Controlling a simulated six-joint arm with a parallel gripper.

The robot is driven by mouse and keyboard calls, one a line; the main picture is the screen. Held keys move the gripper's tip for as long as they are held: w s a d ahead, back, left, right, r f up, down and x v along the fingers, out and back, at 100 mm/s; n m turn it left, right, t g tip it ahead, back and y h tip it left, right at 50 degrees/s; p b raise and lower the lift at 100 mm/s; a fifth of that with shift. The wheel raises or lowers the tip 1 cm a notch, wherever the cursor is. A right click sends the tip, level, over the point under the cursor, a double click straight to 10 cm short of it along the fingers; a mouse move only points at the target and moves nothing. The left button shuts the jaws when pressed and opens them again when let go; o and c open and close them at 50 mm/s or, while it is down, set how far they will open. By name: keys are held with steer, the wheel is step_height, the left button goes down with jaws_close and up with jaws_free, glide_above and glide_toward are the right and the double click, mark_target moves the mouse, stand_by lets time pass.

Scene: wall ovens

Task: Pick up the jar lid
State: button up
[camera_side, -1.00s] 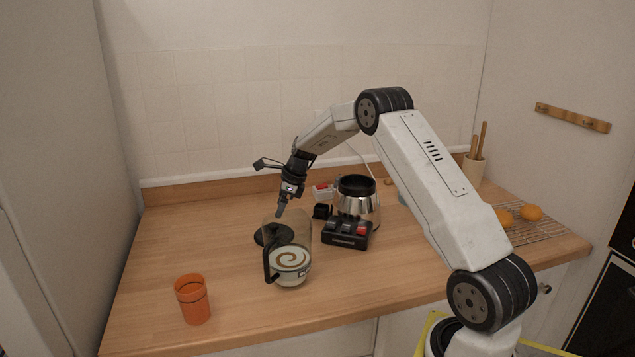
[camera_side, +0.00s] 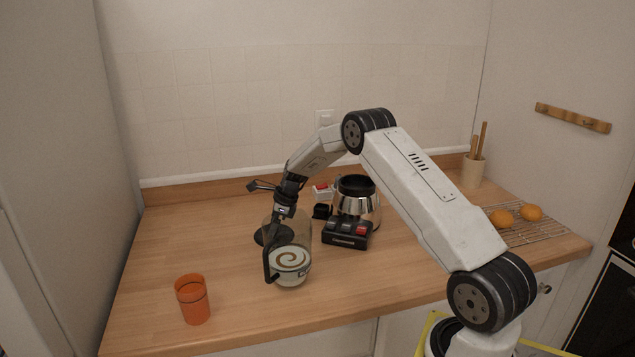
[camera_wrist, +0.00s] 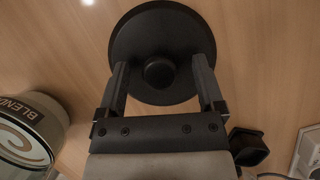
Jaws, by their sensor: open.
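The jar lid is a round black disc with a central knob (camera_wrist: 153,30). It lies on the counter and fills the upper middle of the wrist view. In the side view the lid (camera_side: 262,237) shows only in part, behind the blender jar. My gripper (camera_wrist: 160,62) is open above the lid, with one finger on each side of the knob. No contact with the knob shows in the wrist view. In the side view my gripper (camera_side: 275,224) points down close over the lid, and its fingertips are hard to make out.
The blender jar (camera_side: 289,262) with a spiral label stands right beside the lid, also at the left in the wrist view (camera_wrist: 22,125). The black blender base (camera_side: 347,236) and a metal pot (camera_side: 357,205) stand to the right. An orange cup (camera_side: 193,300) stands front left.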

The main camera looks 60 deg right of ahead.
steer(key=shift+w+a+f, duration=0.1)
steer(key=shift+f, duration=0.25)
jaws_close()
stand_by(0.3)
